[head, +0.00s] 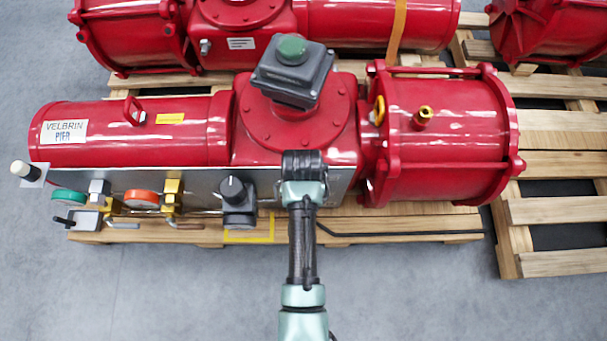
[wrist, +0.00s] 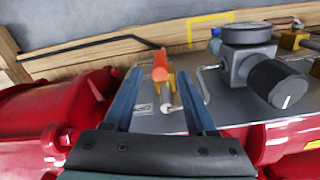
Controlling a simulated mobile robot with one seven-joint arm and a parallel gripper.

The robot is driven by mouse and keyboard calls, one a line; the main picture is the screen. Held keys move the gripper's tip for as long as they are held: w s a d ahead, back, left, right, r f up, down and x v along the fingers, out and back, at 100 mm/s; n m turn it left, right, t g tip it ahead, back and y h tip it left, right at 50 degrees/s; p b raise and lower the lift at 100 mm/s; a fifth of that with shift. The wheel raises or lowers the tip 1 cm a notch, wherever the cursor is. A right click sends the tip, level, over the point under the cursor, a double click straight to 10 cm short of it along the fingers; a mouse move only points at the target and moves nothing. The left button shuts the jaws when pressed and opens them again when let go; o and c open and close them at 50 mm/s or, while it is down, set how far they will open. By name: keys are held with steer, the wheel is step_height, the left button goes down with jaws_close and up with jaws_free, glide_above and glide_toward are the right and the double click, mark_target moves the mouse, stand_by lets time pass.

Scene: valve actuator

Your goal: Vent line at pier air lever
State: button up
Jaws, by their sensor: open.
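The PIER unit (head: 120,130) is a red actuator with a grey panel (head: 150,182) along its front. In the wrist view, a small valve with an orange-red lever handle (wrist: 160,66) and a brass-yellow body (wrist: 171,88) shows on this panel. The handle points toward the wooden pallet edge. My gripper (head: 303,165) is over the panel's right part in the head view and hides this valve there. In the wrist view my gripper (wrist: 160,75) is open, with the orange-red handle appearing between its fingers. I cannot tell whether they touch.
A black-knobbed regulator (head: 235,192) with a gauge stands just left of my gripper; it also shows in the wrist view (wrist: 276,82). Gauges and brass valves (head: 172,195) sit further left. A red cylinder (head: 445,130) is on the right. Grey floor (head: 180,290) is clear in front.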

step_height(320, 180, down, 7)
steer(key=shift+w+b, duration=0.1)
steer(key=shift+b, duration=1.05)
jaws_close()
stand_by(0.5)
